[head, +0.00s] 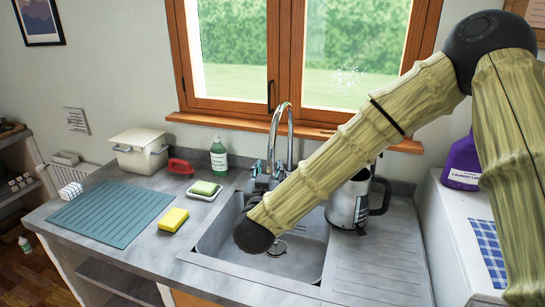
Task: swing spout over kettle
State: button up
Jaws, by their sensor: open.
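The chrome tap has a tall arched spout (290,122) at the back of the sink, in front of the window. Teal-coloured handles show at its base. The kettle (342,208) is silver with a dark handle on its right, and stands at the right side of the sink. My forearm crosses in front and hides part of the kettle and the tap. The spout's arch is left of the kettle, apart from it. My forearm ends in a dark rounded joint over the sink's front left; no gripper fingers show.
The sink basin (216,240) is open below my arm. Left of it are a yellow sponge (173,219), a soap dish (204,190), a green bottle (219,157) and a teal mat (105,215). A ribbed drainboard (375,265) is clear on the right.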

aim_at(271, 161)
jog(key=w, duration=0.2)
jog(key=w+f, duration=0.1)
jog(key=w, duration=0.1)
jog(key=w+p, duration=0.1)
jog(key=w, duration=0.1)
jog(key=shift+w+d+f, duration=0.15)
jog(key=shift+w+f, duration=0.15)
jog(key=shift+w, duration=0.05)
jog(key=shift+w+d+r, duration=0.1)
jog(key=shift+w+d, duration=0.05)
jog(key=shift+w, duration=0.15)
jog(key=shift+w+r+p, duration=0.1)
jog(key=shift+r+p, duration=0.15)
jog(key=shift+p, duration=0.15)
jog(key=shift+w+f, duration=0.3)
jog(key=shift+w, duration=0.25)
jog(key=shift+s+r, duration=0.15)
jog(key=shift+s, duration=0.1)
jog(key=shift+c, duration=1.1)
grip_shut()
